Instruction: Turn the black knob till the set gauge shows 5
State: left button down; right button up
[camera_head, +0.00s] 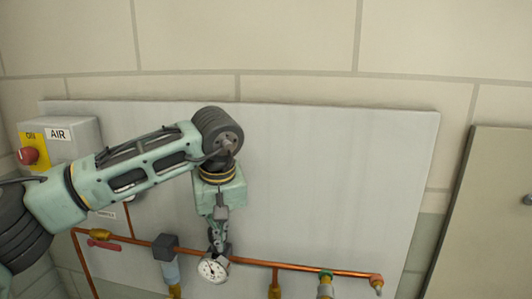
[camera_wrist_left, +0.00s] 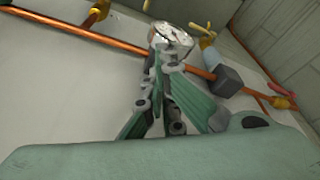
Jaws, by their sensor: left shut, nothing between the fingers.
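A small round white gauge (camera_head: 212,268) sits at the pipe, just below my left gripper. It also shows in the wrist view (camera_wrist_left: 172,38), seen at a slant. Its needle is too small to read. My left gripper (camera_head: 217,248) points down in front of the panel, with its fingers shut and nothing between them. In the wrist view the fingertips (camera_wrist_left: 160,62) are close beside the gauge; I cannot tell whether they touch anything. I cannot make out the black knob; the gripper covers the area above the gauge. My right gripper is out of view.
A copper pipe (camera_head: 305,267) runs across the grey panel (camera_head: 330,180). Left of the gripper are a dark block (camera_head: 165,247) with a bluish bowl and a red-handled valve (camera_head: 103,244). An AIR box (camera_head: 85,145) with a red knob (camera_head: 28,156) is farther left.

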pick_arm(q)
jog(key=shift+r+p, duration=0.25)
jog(key=shift+p, duration=0.05)
jog(key=p+v, duration=0.2)
jog(key=v, duration=0.1)
jog(key=w+p+v, duration=0.1)
jog(key=p+v, duration=0.1)
jog(key=shift+a+r, duration=0.15)
jog(key=shift+r, duration=0.1)
jog(key=shift+s+f, duration=0.1)
